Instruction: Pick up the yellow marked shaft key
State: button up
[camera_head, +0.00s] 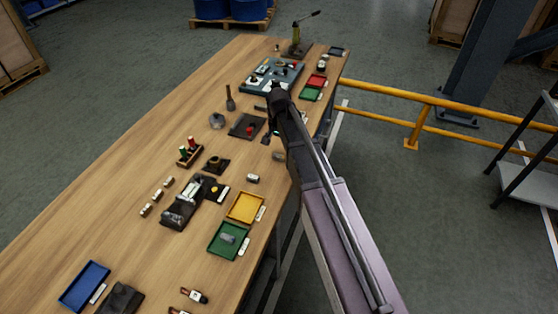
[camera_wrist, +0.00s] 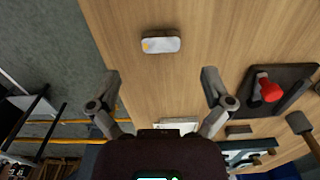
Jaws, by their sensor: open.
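The yellow marked shaft key (camera_wrist: 162,45) is a small silver block with rounded ends and a yellow patch at its left end. It lies flat on the wooden table in the upper middle of the wrist view. In the head view my arm hides much of the gripper.
A black base with a red knob (camera_wrist: 268,90) stands right of my gripper. Another small silver block (camera_head: 252,178) lies nearer on the table. Yellow (camera_head: 245,207) and green (camera_head: 228,241) trays line the right edge. A yellow rail (camera_head: 430,101) runs beyond the table. Wood around the key is clear.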

aim_at(278, 156)
dwell(0.4)
jog(key=shift+f+b, duration=2.6)
jog(key=c, duration=1.3)
